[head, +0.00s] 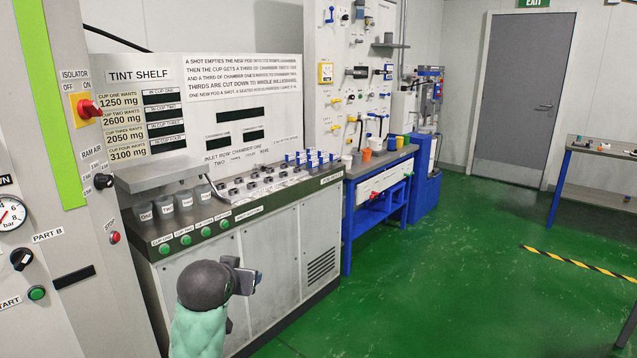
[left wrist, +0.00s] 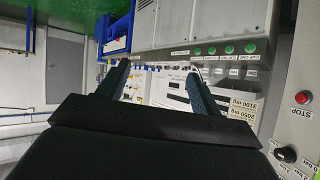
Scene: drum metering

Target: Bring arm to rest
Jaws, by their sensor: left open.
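My left arm, mint green with a dark wrist, comes up from the bottom of the head view. Its gripper (head: 247,277) is in front of the cabinet's white doors, clear of the worktop and cups. In the left wrist view the gripper (left wrist: 158,72) has its two dark fingers apart with nothing between them. Past the fingers, that view shows the tint shelf front upside down, with its green buttons (left wrist: 228,49). My right gripper is in neither view.
The tint shelf cabinet (head: 285,255) stands behind my gripper, with cups (head: 165,207) on its worktop. A panel with a red isolator knob (head: 88,109) is at the left. A blue bench (head: 348,228) stands beyond. Green floor (head: 440,270) to the right is open.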

